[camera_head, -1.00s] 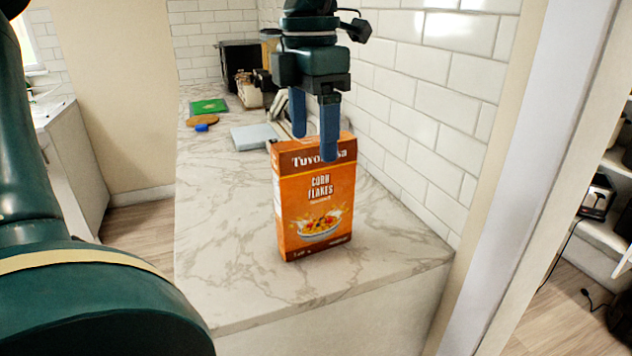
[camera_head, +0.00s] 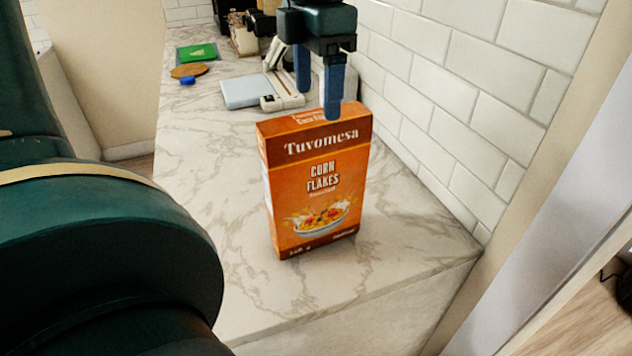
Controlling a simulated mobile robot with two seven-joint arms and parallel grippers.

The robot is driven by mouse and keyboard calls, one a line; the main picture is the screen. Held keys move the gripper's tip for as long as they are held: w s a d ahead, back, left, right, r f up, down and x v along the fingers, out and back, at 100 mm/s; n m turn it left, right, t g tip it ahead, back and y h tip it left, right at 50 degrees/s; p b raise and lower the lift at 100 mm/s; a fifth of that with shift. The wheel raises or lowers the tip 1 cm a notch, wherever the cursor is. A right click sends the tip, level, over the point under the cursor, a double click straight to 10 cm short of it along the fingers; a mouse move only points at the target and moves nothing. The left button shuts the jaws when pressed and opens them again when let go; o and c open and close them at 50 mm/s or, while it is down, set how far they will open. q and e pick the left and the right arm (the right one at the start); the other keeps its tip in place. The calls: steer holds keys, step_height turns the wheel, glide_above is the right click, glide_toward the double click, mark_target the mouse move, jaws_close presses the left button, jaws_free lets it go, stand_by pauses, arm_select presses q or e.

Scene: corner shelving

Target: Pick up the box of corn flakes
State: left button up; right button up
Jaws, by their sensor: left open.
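The orange box of corn flakes (camera_head: 316,185) stands upright on the marble counter (camera_head: 215,170), near its front end. My left gripper (camera_head: 319,100) is above the box and points down, with its two blue fingers apart. Nothing is held between them. The right fingertip overlaps the back of the box's top edge in the picture. I cannot tell whether it touches the box. My right gripper is not in view.
A white tiled wall (camera_head: 455,75) runs along the counter's right side, close behind the box. A grey flat device (camera_head: 245,91), a round wooden board (camera_head: 189,70), a blue object (camera_head: 187,80) and a green item (camera_head: 197,52) lie farther back. The counter left of the box is clear.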

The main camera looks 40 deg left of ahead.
mark_target(319, 139)
arm_select(q)
steer(key=f, duration=0.3)
steer(key=f+p, duration=0.1)
steer(key=f, duration=0.5)
steer(key=shift+w+a, duration=0.1)
steer(key=shift+w, duration=0.25)
steer(key=shift+c, duration=0.2)
jaws_close()
